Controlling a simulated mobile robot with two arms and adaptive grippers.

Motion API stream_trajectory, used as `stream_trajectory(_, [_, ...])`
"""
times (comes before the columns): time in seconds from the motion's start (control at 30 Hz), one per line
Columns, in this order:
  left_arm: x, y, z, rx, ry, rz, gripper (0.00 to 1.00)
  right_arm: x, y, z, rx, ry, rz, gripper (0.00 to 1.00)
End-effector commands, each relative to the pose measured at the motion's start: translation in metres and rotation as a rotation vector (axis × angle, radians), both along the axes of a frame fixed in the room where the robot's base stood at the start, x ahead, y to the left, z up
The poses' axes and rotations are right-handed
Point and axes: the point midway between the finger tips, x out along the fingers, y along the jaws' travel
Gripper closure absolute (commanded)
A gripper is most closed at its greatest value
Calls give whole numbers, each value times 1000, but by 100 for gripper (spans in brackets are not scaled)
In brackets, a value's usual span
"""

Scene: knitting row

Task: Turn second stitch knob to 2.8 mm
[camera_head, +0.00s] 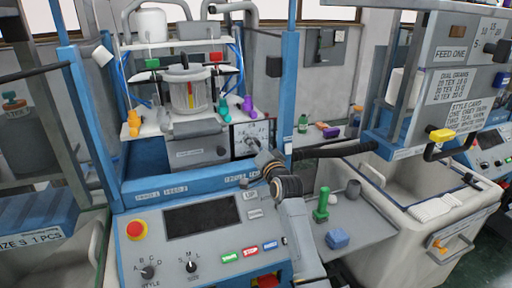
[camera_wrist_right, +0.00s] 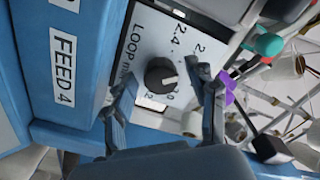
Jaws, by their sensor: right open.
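In the right wrist view, a dark round knob (camera_wrist_right: 160,75) sits on a white dial plate (camera_wrist_right: 150,40) lettered "LOOP mm", with "2.4" above it. A pale pointer mark on the knob points toward the picture's right; the value there is partly hidden by a finger. My right gripper (camera_wrist_right: 166,95) is open, one finger on either side of the knob; I cannot tell whether they touch it. In the head view, the right gripper (camera_head: 256,152) is at the dial plate (camera_head: 256,128) on the blue machine, and mostly hides its lower part. My left gripper is not in view.
A blue frame panel with a "FEED 4" label (camera_wrist_right: 63,70) lies close to the fingers. Teal and purple pieces (camera_wrist_right: 268,45) and white cones stand on the other side. In the head view, a red stop button (camera_head: 136,230) and a dark screen (camera_head: 201,215) are below.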

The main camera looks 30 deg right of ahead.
Motion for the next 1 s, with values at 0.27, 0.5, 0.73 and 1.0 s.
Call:
stream_trajectory(0.27, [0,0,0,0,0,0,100,0,0,0,0,0,0,87])
stream_trajectory(0.5, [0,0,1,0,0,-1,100,0,0,0,9,-1,-1,97])
stream_trajectory(0.73, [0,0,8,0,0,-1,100,0,1,2,88,-20,0,97])
stream_trajectory(1.0, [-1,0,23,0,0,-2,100,0,1,3,282,-65,0,97])
